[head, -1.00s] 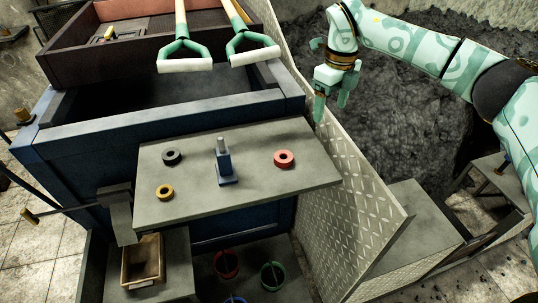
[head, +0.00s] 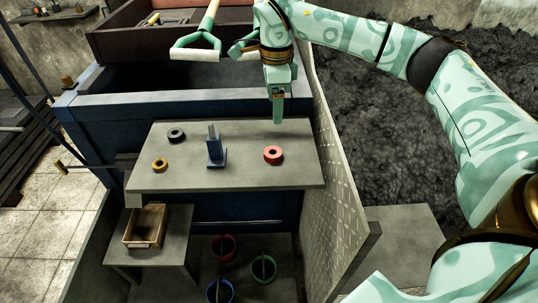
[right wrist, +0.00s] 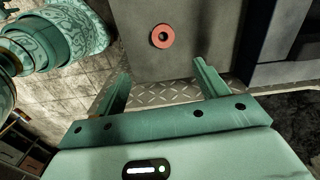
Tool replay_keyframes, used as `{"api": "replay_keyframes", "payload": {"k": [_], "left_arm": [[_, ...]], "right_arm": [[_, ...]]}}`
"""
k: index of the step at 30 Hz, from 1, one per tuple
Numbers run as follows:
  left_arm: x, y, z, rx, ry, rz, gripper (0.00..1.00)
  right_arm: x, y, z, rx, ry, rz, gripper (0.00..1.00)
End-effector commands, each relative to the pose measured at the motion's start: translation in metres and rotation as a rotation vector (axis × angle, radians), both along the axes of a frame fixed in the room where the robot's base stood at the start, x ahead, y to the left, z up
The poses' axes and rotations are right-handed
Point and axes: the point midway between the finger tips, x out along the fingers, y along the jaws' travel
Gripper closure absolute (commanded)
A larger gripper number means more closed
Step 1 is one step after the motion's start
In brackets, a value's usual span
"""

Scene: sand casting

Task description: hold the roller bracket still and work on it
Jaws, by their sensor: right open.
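The roller bracket (head: 215,157) stands upright on the grey worktable (head: 245,180), a blue foot and post with a light grey forked top. It is empty-handed: no gripper touches it. A red ring (head: 273,161) lies flat to its right. A black ring (head: 176,141) and a yellow ring (head: 160,170) lie to its left. My right gripper (head: 278,120) points down near the table's back right edge, beyond the red ring. In the right wrist view, my right gripper (right wrist: 162,78) has its fingers wide apart with nothing between; the red ring (right wrist: 154,36) lies ahead. My left gripper is out of view.
A blue bin (head: 100,110) with green-handled tools (head: 197,54) stands behind the table. A patterned metal panel (head: 335,190) rises at the right. A wooden tray (head: 146,226) sits on a lower shelf; red, green and blue buckets (head: 263,268) stand below.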

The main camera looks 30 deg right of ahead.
Motion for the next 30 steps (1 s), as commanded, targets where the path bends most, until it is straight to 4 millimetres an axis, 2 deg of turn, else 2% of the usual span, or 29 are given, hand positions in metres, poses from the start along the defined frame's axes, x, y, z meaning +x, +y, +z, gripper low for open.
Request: {"api": "replay_keyframes", "payload": {"k": [6,12,20,27,30], "left_arm": [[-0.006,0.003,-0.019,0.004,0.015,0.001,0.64],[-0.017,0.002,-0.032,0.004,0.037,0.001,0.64],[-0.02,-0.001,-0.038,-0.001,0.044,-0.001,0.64],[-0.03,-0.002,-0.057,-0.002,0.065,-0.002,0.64],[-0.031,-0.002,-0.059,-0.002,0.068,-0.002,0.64]], "right_arm": [[0.0,-0.001,-0.055,0.0,0.01,0.003,0.27],[0.0,-0.001,-0.096,0.0,0.006,0.002,0.27],[0.001,-0.002,-0.114,0.0,0.004,0.001,0.27],[0.005,-0.008,-0.153,0.0,0.007,0.002,0.27],[0.005,-0.008,-0.162,-0.001,0.004,0.001,0.27]]}}
